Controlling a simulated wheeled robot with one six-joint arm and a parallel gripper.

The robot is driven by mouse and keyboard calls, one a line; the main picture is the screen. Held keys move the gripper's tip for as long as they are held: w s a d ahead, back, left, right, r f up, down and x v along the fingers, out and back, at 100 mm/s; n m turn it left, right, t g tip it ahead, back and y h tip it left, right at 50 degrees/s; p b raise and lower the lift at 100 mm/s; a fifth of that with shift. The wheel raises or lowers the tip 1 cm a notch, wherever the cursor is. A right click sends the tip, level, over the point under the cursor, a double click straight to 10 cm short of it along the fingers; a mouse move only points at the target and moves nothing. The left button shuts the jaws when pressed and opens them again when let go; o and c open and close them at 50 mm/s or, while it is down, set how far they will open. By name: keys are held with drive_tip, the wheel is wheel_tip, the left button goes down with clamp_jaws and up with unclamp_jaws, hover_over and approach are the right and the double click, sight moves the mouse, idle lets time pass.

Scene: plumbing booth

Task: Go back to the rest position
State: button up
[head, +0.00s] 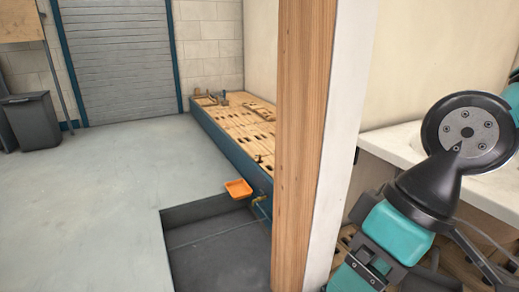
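My arm (400,230) shows at the right side of the head view, with teal links and a dark round joint with several bolts. It is folded close to the camera, beside a white-edged wooden post. The lower part of the arm runs out of the bottom edge of the picture. I cannot make out my gripper's fingers, and nothing held is visible.
A wooden post (305,140) stands close, left of my arm. A white ledge or basin (395,145) is behind the arm. Beyond are an orange tray (238,189), a dark floor recess (215,245), a plank platform (240,125) and a bin (32,120). Grey floor at left is clear.

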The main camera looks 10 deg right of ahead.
wheel_tip(320, 180, up, 41)
drive_tip(key=p, duration=3.8)
drive_tip(key=shift+f, duration=0.1)
